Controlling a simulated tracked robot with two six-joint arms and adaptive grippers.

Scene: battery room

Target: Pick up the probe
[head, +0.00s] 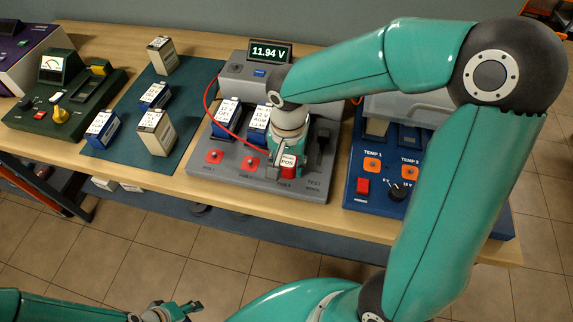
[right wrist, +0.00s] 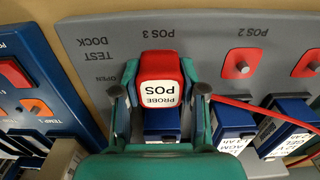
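The probe (right wrist: 161,88) has a red top and a white label reading "PROBE POS". It is at POS 3 on the grey test station, and in the head view its red part (head: 288,171) shows at the station's front edge. My right gripper (right wrist: 160,78) reaches down from above, one finger on each side of the probe. The fingers look close against its sides. A red cable (head: 207,100) curves across the station, its end hidden near the gripper. My left gripper (head: 183,308) is low at the bottom edge, away from the bench; its finger gap is unclear.
The grey test station (head: 225,172) holds blue batteries (head: 226,112), and its display (head: 269,51) reads 11.94 V. A blue unit (head: 362,200) stands right of it. A teal mat (head: 185,75) with several batteries and a green meter box (head: 75,115) are to the left.

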